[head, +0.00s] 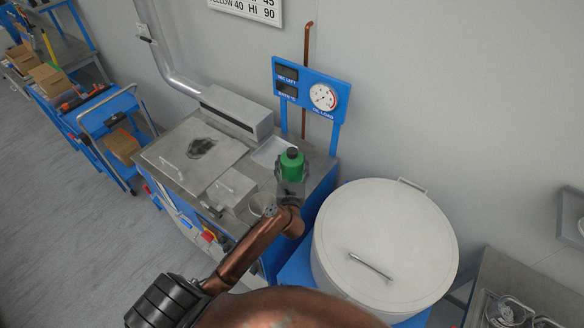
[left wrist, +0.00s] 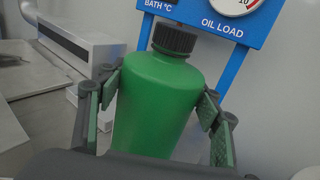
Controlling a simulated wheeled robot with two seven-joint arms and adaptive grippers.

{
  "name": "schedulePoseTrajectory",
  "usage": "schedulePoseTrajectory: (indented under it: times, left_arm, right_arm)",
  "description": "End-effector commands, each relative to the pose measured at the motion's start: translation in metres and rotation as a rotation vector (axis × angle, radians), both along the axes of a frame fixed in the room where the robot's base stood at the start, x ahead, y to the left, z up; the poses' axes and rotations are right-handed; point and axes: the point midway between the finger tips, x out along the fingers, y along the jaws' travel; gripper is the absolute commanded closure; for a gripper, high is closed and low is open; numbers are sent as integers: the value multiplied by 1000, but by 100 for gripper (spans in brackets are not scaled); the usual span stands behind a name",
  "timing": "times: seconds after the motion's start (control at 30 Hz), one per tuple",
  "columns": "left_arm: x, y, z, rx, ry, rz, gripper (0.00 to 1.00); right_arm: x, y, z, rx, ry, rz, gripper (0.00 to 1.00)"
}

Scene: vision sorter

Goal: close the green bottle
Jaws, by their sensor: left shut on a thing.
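The green bottle (head: 291,168) is at the right back part of the grey worktop in the head view. A black ribbed cap (head: 292,152) sits on its neck; I cannot tell how tightly. My left gripper (head: 290,188) is shut on the bottle. In the left wrist view the bottle (left wrist: 155,105) stands between the two finger pads, with the black cap (left wrist: 175,40) above them. The bottle's base is hidden, so I cannot tell whether it touches the worktop. My right gripper is not in view.
Behind the bottle stands a blue gauge panel (head: 311,90). A grey metal box (head: 236,110) is at the worktop's back. A small box (head: 232,188) and a cup (head: 262,204) stand near my left gripper. A large lidded white drum (head: 385,240) is to the right.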

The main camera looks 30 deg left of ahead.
Motion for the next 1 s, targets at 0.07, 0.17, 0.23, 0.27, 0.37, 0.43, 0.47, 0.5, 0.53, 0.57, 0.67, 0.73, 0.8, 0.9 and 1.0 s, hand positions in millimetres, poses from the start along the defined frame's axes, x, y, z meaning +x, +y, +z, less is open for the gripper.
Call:
schedulePoseTrajectory:
  times: [0.07,0.17,0.23,0.27,0.37,0.43,0.47,0.5,0.53,0.57,0.67,0.73,0.8,0.9,1.0]
  left_arm:
    - [-1,-1,-14,2,5,-1,100]
    - [-1,-1,-25,2,2,-1,100]
    - [-1,-1,-28,2,1,-1,100]
    - [-1,-1,-28,2,0,-1,100]
    - [-1,-1,-28,1,0,-1,100]
    - [-1,-1,-28,1,0,-1,100]
    - [-1,-1,-28,1,0,-1,100]
    - [-1,-1,-28,1,0,-1,100]
    - [-1,-1,-29,1,0,-1,100]
    - [-1,-1,-30,1,0,-1,100]
    - [-1,-1,-32,0,1,0,38]
    - [-1,-1,-32,0,1,-1,34]
    - [-1,-1,-32,0,1,-1,29]
    - [-1,-1,-32,0,1,-1,23]
    - [-1,-1,-32,1,0,-1,23]
  right_arm:
    - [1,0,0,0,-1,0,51]
    - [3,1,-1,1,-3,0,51]
    - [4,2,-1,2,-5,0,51]
    - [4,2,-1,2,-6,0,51]
    - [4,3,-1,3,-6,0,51]
    - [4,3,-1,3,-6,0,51]
    - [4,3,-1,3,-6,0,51]
    - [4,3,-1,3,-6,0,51]
    - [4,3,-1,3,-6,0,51]
    - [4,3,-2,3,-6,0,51]
    - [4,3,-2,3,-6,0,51]
    - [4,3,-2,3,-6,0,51]
    - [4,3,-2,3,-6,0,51]
    - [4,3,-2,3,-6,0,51]
    - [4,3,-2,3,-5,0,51]
